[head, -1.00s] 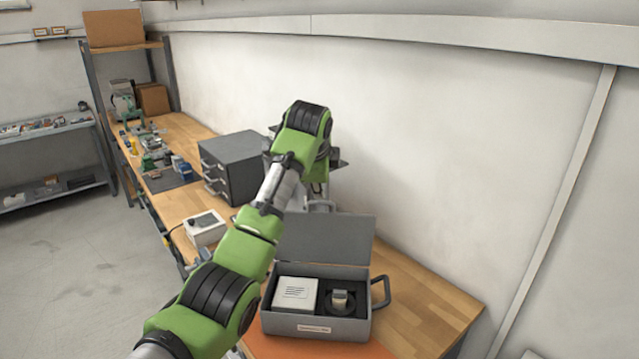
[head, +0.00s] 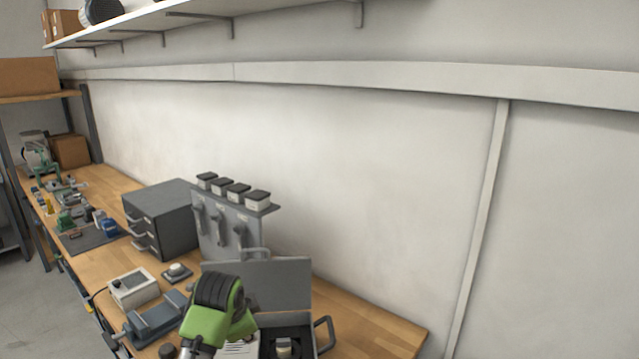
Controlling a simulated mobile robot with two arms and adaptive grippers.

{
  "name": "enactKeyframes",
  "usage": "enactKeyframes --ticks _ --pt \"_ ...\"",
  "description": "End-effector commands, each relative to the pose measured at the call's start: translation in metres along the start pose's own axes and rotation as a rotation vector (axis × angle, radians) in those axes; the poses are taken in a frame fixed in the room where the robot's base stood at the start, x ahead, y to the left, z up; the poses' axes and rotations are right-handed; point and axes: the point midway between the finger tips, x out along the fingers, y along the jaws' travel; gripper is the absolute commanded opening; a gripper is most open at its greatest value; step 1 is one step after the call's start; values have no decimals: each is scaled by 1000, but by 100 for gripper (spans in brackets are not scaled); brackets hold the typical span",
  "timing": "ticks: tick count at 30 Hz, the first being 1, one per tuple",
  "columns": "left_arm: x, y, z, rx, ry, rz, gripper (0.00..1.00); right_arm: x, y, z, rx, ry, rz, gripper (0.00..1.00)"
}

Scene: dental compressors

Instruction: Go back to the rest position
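One of my green and black arms shows at the bottom of the head view, with its joint in front of the open grey case (head: 270,283). Its gripper is not visible, and neither is the other one. The case stands on the wooden workbench (head: 365,318) with its lid up. Inside it, a white box (head: 240,349) is partly hidden by my arm, and a small round part (head: 284,347) sits in a dark insert.
A grey drawer cabinet (head: 165,220) and a tool panel with several small jars (head: 230,225) stand behind the case. A white control box (head: 133,288) and a grey vise-like fixture (head: 155,318) are at left. A wall shelf (head: 200,22) runs above.

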Motion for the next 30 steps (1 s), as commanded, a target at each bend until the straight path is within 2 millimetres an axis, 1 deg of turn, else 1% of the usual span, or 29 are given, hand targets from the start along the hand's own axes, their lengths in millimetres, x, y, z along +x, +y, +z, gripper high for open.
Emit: enactKeyframes --ticks 1,4,6,8,9,11,12,14,15,18,21,24,30 --pt "9 26 16 -45 -7 18 24 0 0 0 0 0 0 46" --pt "18 69 44 -145 -16 43 24 0 0 0 0 0 0 46" --pt "21 100 63 -216 -24 60 24 0 0 0 0 0 0 46" --pt "21 126 79 -276 -33 73 24 0 0 0 0 0 0 46" --pt "20 143 90 -316 -40 82 24 0 0 0 0 0 0 46" --pt "16 168 107 -376 -50 93 24 0 0 0 0 0 0 46" --pt "12 184 118 -416 -58 101 24 0 0 0 0 0 0 46" --pt "5 208 133 -475 -70 112 24 0 0 0 0 0 -1 46" --pt "-1 223 143 -514 -78 119 24 0 0 0 0 0 -1 46" --pt "-18 258 167 -607 -100 134 24 0 0 0 0 1 0 46" --pt "-35 284 184 -681 -118 144 24 0 0 0 0 1 -1 46" --pt "-50 302 196 -740 -133 151 24 0 0 0 0 1 0 46" --pt "-77 330 215 -831 -159 163 24 0 0 0 0 0 0 46"
